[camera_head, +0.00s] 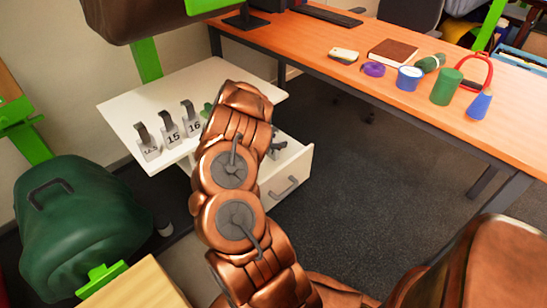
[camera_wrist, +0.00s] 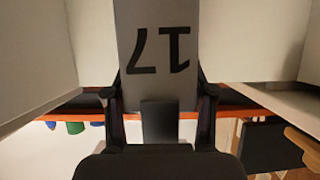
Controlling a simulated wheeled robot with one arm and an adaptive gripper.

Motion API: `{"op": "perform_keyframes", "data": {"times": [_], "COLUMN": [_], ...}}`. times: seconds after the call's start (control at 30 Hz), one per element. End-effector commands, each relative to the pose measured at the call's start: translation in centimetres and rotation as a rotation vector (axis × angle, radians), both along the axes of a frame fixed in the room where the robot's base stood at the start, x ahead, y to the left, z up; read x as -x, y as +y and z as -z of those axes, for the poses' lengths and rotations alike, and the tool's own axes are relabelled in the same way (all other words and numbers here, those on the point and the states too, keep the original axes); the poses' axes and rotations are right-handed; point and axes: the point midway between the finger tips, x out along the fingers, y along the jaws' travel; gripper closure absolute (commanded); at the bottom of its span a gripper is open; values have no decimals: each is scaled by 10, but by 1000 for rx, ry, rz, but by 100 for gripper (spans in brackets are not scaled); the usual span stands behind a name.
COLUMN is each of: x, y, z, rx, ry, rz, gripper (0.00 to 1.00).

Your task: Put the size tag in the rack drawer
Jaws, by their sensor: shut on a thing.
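The size tag (camera_wrist: 158,22) is a grey plate marked 17, upside down in the wrist view. My gripper (camera_wrist: 158,95) is shut on it, with a dark finger on each side. Pale walls stand left and right of the tag in that view. In the head view my copper arm covers most of the gripper and the tag; a dark part of the gripper shows just right of the arm, at the open drawer. The rack drawer (camera_head: 298,168) is white, pulled out under the white rack top, with a grey handle. Whether the tag touches the drawer floor is hidden.
Several other tags stand on the rack top (camera_head: 125,108), including 15 (camera_head: 170,133) and 16 (camera_head: 191,122). A dark green bag-like object (camera_head: 85,225) is at left. An orange desk (camera_head: 300,42) with small items is behind and right. Dark floor (camera_head: 350,160) right of the drawer is clear.

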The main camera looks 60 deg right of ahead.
Motion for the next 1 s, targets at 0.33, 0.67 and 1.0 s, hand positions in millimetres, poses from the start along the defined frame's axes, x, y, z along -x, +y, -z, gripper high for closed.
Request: {"op": "perform_keyframes", "data": {"times": [0.33, 0.67, 1.0], "x": [1, 2, 2], "y": [-1, -1, -1], "z": [28, 59, 61], "rx": [1, 3, 2], "ry": [3, 1, 0], "rz": [1, 2, 2], "gripper": [82, 82, 82]}}
